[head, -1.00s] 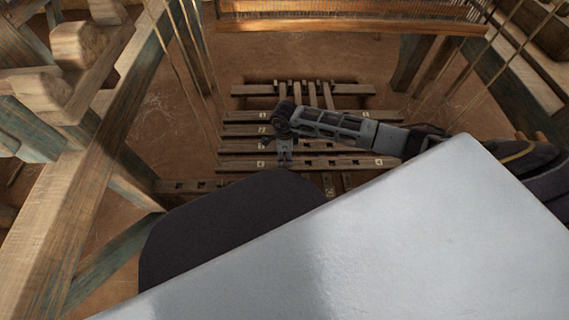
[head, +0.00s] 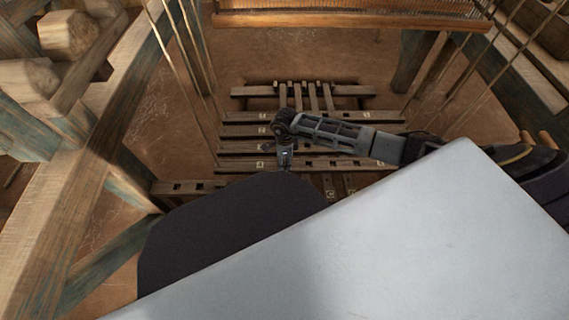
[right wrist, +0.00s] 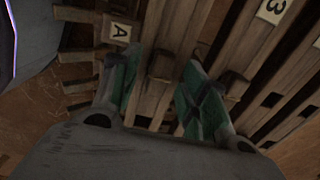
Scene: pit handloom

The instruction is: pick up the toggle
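My right gripper (head: 285,158) hangs over the slotted wooden bars of the loom's treadle area in the head view. In the right wrist view its two green-padded fingers (right wrist: 164,64) are apart, with a clear gap between them. A small brown wooden block (right wrist: 162,66), perhaps the toggle, shows in line with this gap on a wooden bar. I cannot tell whether it lies between the pads or beyond them. Nothing is visibly gripped. In the head view the gripper is too small to show the toggle. My left gripper is not in view.
Several parallel slotted bars (head: 240,131) carry small number tags. A tag marked A (right wrist: 121,32) and one marked 3 (right wrist: 272,10) show in the right wrist view. Loom posts (head: 85,170) stand at left, with cords (head: 185,70) beside them. Bare earth floor (head: 310,58) lies beyond the bars.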

